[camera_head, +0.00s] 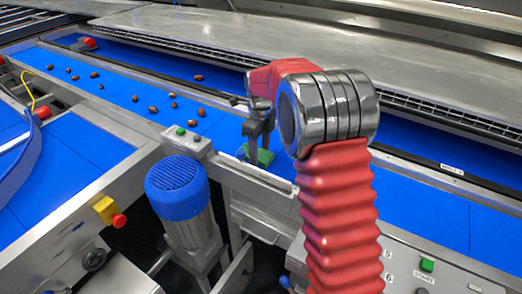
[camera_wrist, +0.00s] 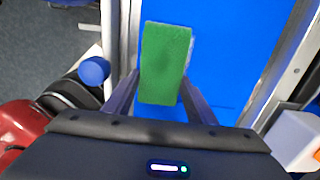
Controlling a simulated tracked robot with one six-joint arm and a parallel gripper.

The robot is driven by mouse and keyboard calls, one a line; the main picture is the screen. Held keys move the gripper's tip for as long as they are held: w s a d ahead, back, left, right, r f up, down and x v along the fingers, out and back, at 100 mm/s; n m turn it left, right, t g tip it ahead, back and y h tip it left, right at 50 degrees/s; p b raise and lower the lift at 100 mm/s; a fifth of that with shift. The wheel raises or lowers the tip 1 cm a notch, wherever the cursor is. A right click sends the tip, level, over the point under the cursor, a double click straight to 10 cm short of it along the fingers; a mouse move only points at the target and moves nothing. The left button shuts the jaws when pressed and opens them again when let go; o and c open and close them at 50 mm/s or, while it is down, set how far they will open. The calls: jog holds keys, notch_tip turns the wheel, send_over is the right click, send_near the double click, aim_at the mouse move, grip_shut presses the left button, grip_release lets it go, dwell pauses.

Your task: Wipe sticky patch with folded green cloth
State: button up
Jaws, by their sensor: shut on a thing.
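The folded green cloth (camera_wrist: 165,62) is a flat rectangle between the two fingers of my gripper (camera_wrist: 158,92) in the wrist view. My gripper is shut on it. In the head view my gripper (camera_head: 257,132) points down at the near edge of the blue belt, and the cloth (camera_head: 262,157) shows at its fingertips, partly hidden by the fingers. The cloth is over or on the belt; I cannot tell whether it touches. A pale strip shows along the cloth's right edge in the wrist view. I cannot make out a sticky patch for certain.
The blue belt (camera_head: 420,196) runs between metal rails. Several brown dates (camera_head: 153,110) lie on it at the left, away from my gripper. A blue-capped motor (camera_head: 177,188) stands in front of the near rail. A control box with buttons (camera_head: 187,139) sits left of my gripper.

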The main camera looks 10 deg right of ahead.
jog(key=shift+f, duration=0.1)
jog(key=shift+w+a, duration=0.7)
jog(key=shift+w+d, duration=1.25)
jog(key=shift+d, duration=0.05)
jog(key=shift+f, duration=0.1)
jog(key=shift+w+d, duration=1.25)
